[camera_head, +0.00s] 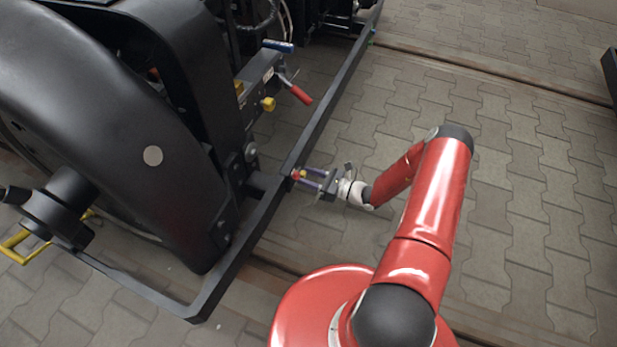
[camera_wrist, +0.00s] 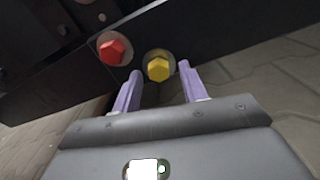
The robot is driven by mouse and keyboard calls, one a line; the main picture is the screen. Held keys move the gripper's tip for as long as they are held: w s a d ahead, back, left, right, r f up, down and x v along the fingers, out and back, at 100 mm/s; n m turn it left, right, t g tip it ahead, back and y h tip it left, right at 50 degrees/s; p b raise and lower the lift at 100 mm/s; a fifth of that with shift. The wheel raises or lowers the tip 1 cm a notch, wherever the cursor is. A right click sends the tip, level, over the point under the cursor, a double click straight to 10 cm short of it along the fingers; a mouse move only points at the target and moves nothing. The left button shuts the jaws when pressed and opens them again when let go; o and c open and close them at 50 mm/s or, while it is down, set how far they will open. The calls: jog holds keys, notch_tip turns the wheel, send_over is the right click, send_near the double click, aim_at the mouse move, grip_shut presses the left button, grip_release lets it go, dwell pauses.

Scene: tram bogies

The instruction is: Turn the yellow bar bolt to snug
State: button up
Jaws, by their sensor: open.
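The yellow bar bolt (camera_wrist: 158,68) is a hex head on a round washer on the dark bar, and shows in the wrist view just ahead of my gripper (camera_wrist: 157,75). My gripper is open, with one purple finger to the left of the bolt and one to the right. Whether a finger touches the bolt I cannot tell. In the head view my gripper (camera_head: 304,178) is at the bar's outer side, with the small yellow bolt (camera_head: 303,174) between its fingers.
A red hex bolt (camera_wrist: 114,50) sits on the same bar, left of the yellow one. The black bar (camera_head: 325,113) runs along the bogie. A red-handled lever (camera_head: 301,95) and a yellow knob (camera_head: 268,104) are behind it. Paved floor (camera_head: 530,200) is clear at right.

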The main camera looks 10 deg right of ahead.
jog(key=shift+w+a, duration=0.15)
jog(key=shift+a, duration=0.05)
jog(key=shift+c, duration=0.4)
grip_shut()
jog(key=shift+m, duration=0.3)
jog(key=shift+r+m, duration=0.2)
jog(key=shift+m, duration=7.3)
